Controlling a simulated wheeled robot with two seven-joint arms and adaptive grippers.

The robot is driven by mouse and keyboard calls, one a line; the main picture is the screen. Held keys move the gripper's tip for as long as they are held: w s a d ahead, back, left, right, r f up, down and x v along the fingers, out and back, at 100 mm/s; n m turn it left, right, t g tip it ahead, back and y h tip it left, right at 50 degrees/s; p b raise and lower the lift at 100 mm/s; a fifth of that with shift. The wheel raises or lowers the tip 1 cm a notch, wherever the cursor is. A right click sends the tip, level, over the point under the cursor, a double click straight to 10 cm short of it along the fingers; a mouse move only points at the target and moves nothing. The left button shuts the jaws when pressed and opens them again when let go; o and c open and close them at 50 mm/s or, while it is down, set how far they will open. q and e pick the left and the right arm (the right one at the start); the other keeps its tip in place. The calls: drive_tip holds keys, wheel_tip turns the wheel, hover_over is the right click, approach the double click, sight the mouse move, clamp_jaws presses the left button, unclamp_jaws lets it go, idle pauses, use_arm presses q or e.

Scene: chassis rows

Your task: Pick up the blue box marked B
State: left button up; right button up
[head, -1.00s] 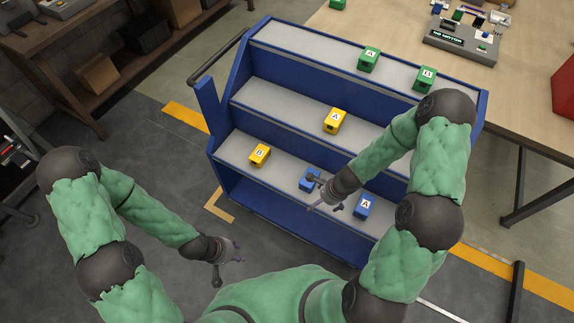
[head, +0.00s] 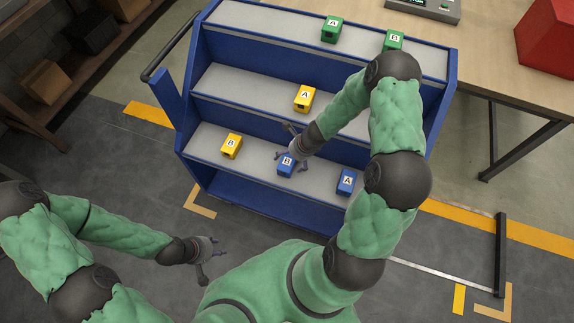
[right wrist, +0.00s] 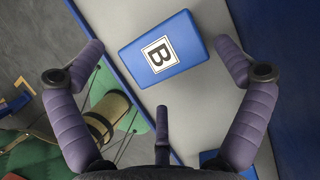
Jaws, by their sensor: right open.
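The blue box marked B (head: 286,168) sits on the lowest shelf, between a yellow box and another blue box. My right gripper (head: 291,158) is over it with fingers spread, partly covering it in the head view. In the right wrist view the blue box B (right wrist: 164,51) shows its label up, lying turned between the open fingers of my right gripper (right wrist: 158,62). No finger visibly touches it. My left gripper (head: 220,248) is away from the shelf at lower left, its small fingers apart and empty.
The blue box marked A (head: 347,181) stands right of B, the yellow box B (head: 231,146) left. Yellow box A (head: 304,98) is on the middle shelf. Green boxes A (head: 332,29) and B (head: 393,40) are on top. The blue rack (head: 187,122) has raised side walls.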

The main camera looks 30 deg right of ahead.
sight(287, 162)
drive_tip(key=b+x, duration=0.3)
drive_tip(key=x, duration=0.2)
drive_tip(key=shift+s+d, duration=0.15)
drive_tip(key=shift+c, duration=0.6)
drive_tip(key=c, duration=1.6)
drive_tip(key=shift+o, duration=0.2)
drive_tip(key=shift+r, duration=0.1)
